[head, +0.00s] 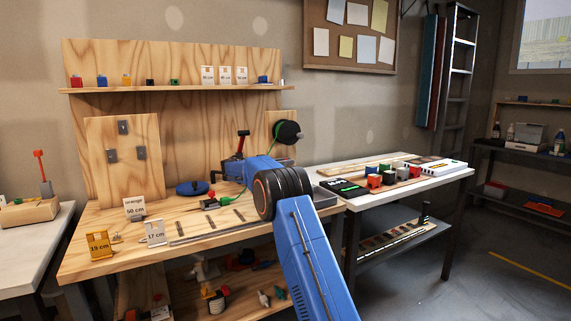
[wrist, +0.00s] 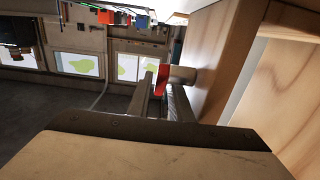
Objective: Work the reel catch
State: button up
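In the wrist view a small red part (wrist: 162,79) with a pale grey round piece (wrist: 184,75) beside it stands out from a wooden panel (wrist: 220,45); it looks like the catch. My gripper (wrist: 160,92) has one finger on each side of the red part. Whether the fingers touch it is unclear. In the head view a black reel (head: 287,132) with green line is mounted on an upright board at the back of the bench. A red-topped lever (head: 242,141) stands left of it.
A shelf (head: 170,90) runs above. A white table (head: 425,184) with coloured blocks stands to the right. Open floor lies at far right.

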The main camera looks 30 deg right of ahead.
grip_shut()
jog(key=shift+d+f+y, duration=0.15)
jog(key=shift+d+y, duration=0.1)
jog(key=shift+y, duration=0.65)
jog(key=shift+d+f+y, duration=0.1)
jog(key=shift+f+y, duration=0.1)
jog(key=shift+y, duration=0.4)
grip_release()
